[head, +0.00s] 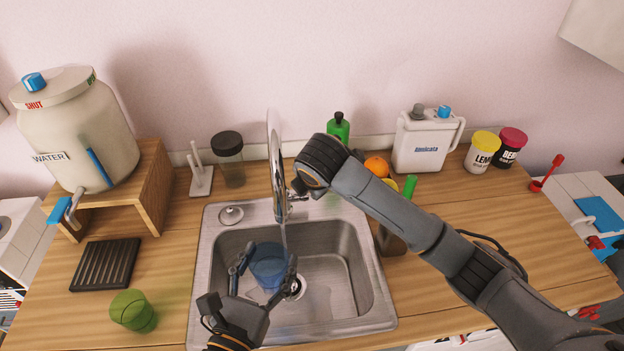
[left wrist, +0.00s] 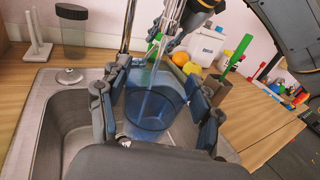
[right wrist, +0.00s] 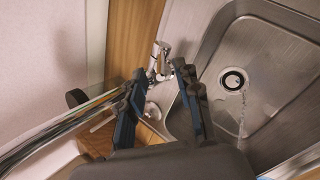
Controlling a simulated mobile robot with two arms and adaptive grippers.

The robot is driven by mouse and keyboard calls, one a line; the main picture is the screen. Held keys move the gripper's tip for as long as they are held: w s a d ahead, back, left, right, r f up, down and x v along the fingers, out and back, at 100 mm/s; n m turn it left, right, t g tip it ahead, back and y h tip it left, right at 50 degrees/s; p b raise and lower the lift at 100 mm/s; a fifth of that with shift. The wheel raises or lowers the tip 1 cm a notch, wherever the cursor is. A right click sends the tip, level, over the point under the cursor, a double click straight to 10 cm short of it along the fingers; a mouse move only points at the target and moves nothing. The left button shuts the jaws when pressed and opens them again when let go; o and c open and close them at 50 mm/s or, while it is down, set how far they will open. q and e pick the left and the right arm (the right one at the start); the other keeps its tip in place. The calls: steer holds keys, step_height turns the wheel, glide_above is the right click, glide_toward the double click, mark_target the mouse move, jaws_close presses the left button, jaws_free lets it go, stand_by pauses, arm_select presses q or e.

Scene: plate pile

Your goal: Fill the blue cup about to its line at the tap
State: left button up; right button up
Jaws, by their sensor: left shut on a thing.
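The blue cup (head: 268,268) is in the sink below the tap (head: 275,165), between the fingers of my left gripper (head: 267,259), which is shut on it. In the left wrist view the cup (left wrist: 150,112) is tilted in the picture, and a thin stream of water (left wrist: 147,82) falls into its mouth. A dark ring runs around the cup; I cannot tell whether it is the line or the water level. My right gripper (right wrist: 160,74) is open, with its fingertips on either side of the tap's lever (right wrist: 160,58). The right arm hides its fingers in the head view.
The steel sink (head: 340,313) has a drain (right wrist: 232,79). A water dispenser (head: 85,140) stands on a wooden stand at left. A green bottle (head: 338,128), an orange (head: 377,166) and a white jug (head: 425,145) stand behind my right arm.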

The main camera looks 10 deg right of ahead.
steer(key=v, duration=0.6)
arm_select(q)
steer(key=shift+c, duration=0.5)
steer(key=x, duration=0.7)
steer(key=shift+w, duration=0.15)
steer(key=shift+d, duration=0.1)
arm_select(e)
steer(key=shift+w, duration=0.1)
